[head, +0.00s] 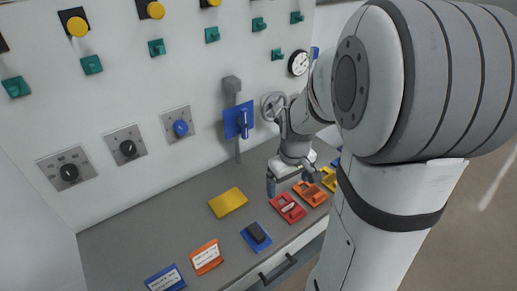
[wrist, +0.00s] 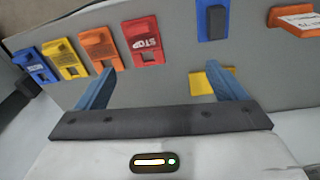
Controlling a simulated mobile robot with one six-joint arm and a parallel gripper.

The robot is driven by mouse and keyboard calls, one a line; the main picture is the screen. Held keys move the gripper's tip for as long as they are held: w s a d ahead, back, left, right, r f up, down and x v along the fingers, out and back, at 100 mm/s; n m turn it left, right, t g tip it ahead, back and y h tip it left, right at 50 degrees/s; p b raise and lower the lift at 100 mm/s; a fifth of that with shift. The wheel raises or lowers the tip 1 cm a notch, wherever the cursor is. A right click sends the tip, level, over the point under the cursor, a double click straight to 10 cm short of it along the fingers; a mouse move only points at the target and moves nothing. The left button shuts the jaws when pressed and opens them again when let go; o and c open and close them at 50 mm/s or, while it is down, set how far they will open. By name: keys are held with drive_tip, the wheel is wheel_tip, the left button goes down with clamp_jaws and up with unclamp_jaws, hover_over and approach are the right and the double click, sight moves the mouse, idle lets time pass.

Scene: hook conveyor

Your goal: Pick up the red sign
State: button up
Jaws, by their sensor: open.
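The red sign (head: 288,208) lies flat on the grey counter (head: 150,230), with a white label on its face. In the wrist view, the red sign (wrist: 144,42) is at the top centre, its lettering upside down. My gripper (head: 289,183) is open, above the counter and close to the sign, just behind it in the head view. In the wrist view, the fingers of my gripper (wrist: 160,74) are wide apart with nothing between them, and the sign lies beyond the fingertips, nearer the left finger. No contact with the sign shows.
Orange (head: 310,193) and yellow (head: 328,178) signs lie to the right of the red one. A blue block (head: 257,238), a yellow plate (head: 227,201), an orange sign (head: 206,257) and a blue sign (head: 165,280) lie left.

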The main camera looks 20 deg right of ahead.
sight(296, 209)
drive_tip(key=shift+o, duration=0.2)
drive_tip(key=shift+n+g, duration=0.5)
drive_tip(key=shift+n, duration=0.1)
drive_tip(key=d+f, duration=0.1)
drive_tip(key=f, duration=0.2)
drive_tip(key=w+d+f, duration=0.1)
drive_tip(key=d+f, duration=0.1)
drive_tip(key=f, duration=0.1)
drive_tip(key=w+d+f, duration=0.1)
drive_tip(key=f, duration=0.2)
drive_tip(key=shift+w+d+f+b, duration=0.25)
drive_tip(key=shift+d+f+b, duration=0.05)
drive_tip(key=shift+d, duration=0.05)
drive_tip(key=shift+s+f+p, duration=0.15)
drive_tip(key=shift+f+p, duration=0.1)
drive_tip(key=shift+f, duration=1.7)
drive_tip(key=shift+s+f+p, duration=0.15)
drive_tip(key=shift+f+p, duration=0.1)
drive_tip(key=shift+f, duration=1.65)
drive_tip(key=shift+c, duration=0.4)
drive_tip(key=c, duration=1)
drive_tip(key=shift+r, duration=0.1)
wheel_tip(296, 209, up, 10)
drive_tip(key=shift+f+b, duration=0.1)
drive_tip(key=shift+b, duration=0.25)
